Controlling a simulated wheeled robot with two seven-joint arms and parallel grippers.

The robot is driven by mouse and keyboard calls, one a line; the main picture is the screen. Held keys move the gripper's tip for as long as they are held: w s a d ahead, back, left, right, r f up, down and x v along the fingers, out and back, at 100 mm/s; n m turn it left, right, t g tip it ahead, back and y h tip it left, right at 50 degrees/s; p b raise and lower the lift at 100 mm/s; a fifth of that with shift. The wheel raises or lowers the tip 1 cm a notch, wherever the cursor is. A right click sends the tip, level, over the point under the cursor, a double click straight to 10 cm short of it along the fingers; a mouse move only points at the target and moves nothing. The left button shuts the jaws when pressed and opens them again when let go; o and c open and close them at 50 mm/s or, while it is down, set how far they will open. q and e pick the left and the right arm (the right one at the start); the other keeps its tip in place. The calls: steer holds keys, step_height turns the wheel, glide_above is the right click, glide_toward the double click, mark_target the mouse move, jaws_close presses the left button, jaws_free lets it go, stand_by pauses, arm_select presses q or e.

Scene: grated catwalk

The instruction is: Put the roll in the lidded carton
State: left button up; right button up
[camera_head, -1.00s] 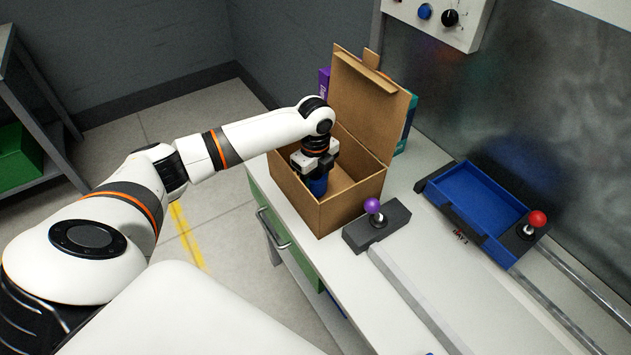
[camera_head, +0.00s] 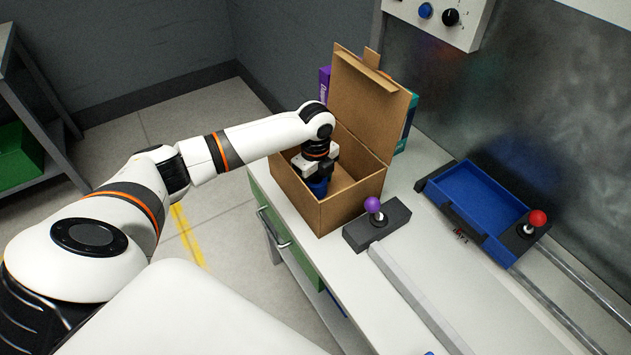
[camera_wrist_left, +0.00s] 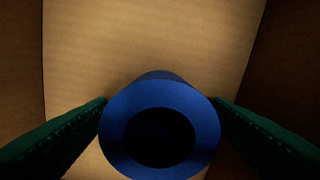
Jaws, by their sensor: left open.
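The lidded carton (camera_head: 345,206) is a brown cardboard box on the counter, its lid (camera_head: 365,105) standing open at the back. My left gripper (camera_head: 317,174) reaches down inside the carton. The blue roll (camera_head: 318,188) is upright between its fingers, partly hidden by the gripper in the head view. In the left wrist view the roll (camera_wrist_left: 117,132) shows its ring-shaped end and dark hole, with a green-black finger on each side. The left jaws are open, and the fingers are very close to the roll. Cardboard (camera_wrist_left: 140,40) surrounds it. My right gripper is not in view.
A black block with a purple ball lever (camera_head: 372,205) stands just right of the carton. A blue tray (camera_head: 480,200) and a red ball lever (camera_head: 537,218) are farther right. Purple and teal boxes (camera_head: 408,125) stand behind the carton. The counter's front is clear.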

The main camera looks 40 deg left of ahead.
arm_select(q)
step_height(320, 180, up, 12)
stand_by(0.4)
stand_by(0.3)
